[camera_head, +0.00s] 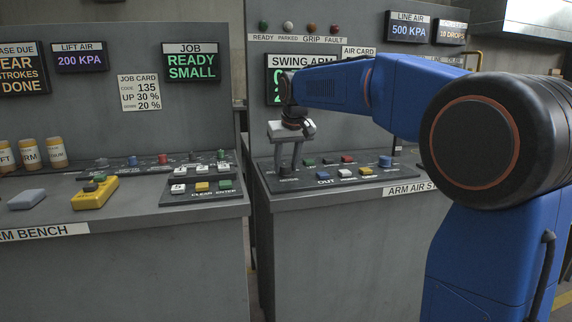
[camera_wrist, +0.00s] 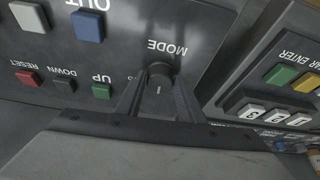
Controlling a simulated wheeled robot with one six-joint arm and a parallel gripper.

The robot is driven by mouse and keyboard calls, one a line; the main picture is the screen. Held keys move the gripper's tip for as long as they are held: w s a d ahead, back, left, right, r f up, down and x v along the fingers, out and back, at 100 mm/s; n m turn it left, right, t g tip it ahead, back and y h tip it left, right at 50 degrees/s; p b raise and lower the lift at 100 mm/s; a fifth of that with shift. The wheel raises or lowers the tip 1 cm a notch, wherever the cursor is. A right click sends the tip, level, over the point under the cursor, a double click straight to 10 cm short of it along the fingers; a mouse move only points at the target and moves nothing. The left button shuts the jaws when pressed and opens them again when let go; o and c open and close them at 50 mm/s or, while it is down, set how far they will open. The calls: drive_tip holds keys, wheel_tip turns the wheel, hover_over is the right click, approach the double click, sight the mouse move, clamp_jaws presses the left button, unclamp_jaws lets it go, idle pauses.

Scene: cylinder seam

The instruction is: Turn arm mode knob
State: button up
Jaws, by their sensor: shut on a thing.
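The arm mode knob (camera_wrist: 160,82) is a round dark knob with a light pointer line. It sits on the dark sloped panel by the word MODE, which reads upside down in the wrist view. My gripper (camera_wrist: 158,92) has one finger on each side of the knob and is shut on it. In the head view my gripper (camera_head: 289,168) reaches down to the left end of the arm station panel (camera_head: 345,183). There the fingers largely hide the knob.
Close to the knob are a green UP button (camera_wrist: 101,91), a dark DOWN button (camera_wrist: 64,84), a red RESET button (camera_wrist: 28,78) and a blue OUT button (camera_wrist: 88,26). A keypad panel (camera_head: 202,194) stands left across a narrow gap. A yellow pendant (camera_head: 95,194) lies on the left bench.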

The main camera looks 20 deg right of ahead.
drive_tip(key=n, duration=0.2)
drive_tip(key=n+y, duration=0.1)
drive_tip(key=shift+d+n+g, duration=0.2)
drive_tip(key=shift+n+g, duration=0.1)
drive_tip(key=shift+n, duration=0.1)
drive_tip(key=n, duration=0.2)
drive_tip(key=n+y, duration=0.1)
drive_tip(key=n, duration=0.1)
drive_tip(key=shift+w+g+y, duration=0.1)
drive_tip(key=shift+g+y, duration=0.2)
drive_tip(key=shift+g, duration=0.1)
drive_tip(key=shift+n, duration=0.3)
drive_tip(key=o, duration=1.1)
drive_tip(key=shift+c, duration=0.2)
drive_tip(key=v, duration=1.7)
drive_tip(key=shift+d+r, duration=0.15)
drive_tip(key=shift+d, duration=0.15)
